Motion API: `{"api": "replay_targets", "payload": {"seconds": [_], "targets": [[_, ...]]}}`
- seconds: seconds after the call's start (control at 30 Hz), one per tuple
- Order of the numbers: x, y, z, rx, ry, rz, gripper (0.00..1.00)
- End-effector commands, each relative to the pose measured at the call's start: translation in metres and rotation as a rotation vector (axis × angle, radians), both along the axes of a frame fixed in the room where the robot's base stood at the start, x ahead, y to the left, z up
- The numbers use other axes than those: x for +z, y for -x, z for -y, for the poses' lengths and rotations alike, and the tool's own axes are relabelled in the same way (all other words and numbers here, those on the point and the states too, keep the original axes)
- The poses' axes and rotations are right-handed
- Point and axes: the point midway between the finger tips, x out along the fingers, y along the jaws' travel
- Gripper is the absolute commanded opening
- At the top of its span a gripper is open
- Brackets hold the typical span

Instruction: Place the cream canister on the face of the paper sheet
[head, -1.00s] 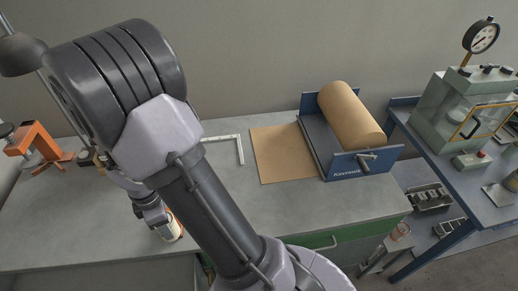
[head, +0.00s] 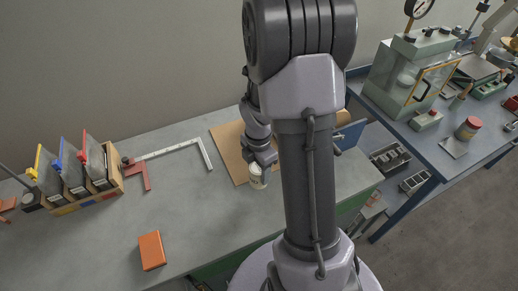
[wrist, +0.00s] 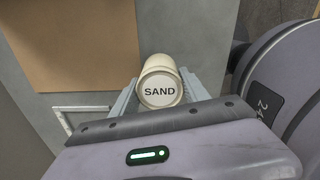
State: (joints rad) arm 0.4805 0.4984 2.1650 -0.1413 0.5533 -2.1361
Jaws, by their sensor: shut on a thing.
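The cream canister (head: 257,178) is in my gripper (head: 260,160), near the front edge of the paper sheet in the head view. In the wrist view, the canister (wrist: 158,84) sits between the two grey fingers (wrist: 160,88), its round end marked "SAND" facing the camera. My gripper is shut on it. The brown paper sheet (head: 227,147) lies flat on the bench, partly hidden by my arm. In the wrist view, the sheet (wrist: 70,42) is at the upper left, with the canister just off its right corner. The canister's height above the bench is hard to tell.
A white L-shaped square (head: 180,149) and a red square (head: 139,173) lie left of the sheet. An orange block (head: 152,250) lies at the front. The blue roll holder (head: 350,134) is partly behind my arm.

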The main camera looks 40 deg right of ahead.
Motion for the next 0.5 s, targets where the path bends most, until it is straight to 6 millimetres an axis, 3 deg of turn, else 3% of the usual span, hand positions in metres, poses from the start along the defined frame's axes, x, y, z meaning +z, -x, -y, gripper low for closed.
{"api": "replay_targets", "payload": {"seconds": [0.2, 0.47, 0.5], "targets": [[-0.01, -0.061, 0.035, 0.0, 0.002, 0.002, 0.0], [-0.011, -0.093, 0.054, -0.001, 0.001, 0.0, 0.0], [-0.02, -0.093, 0.054, -0.001, 0.0, -0.001, 0.0]]}}
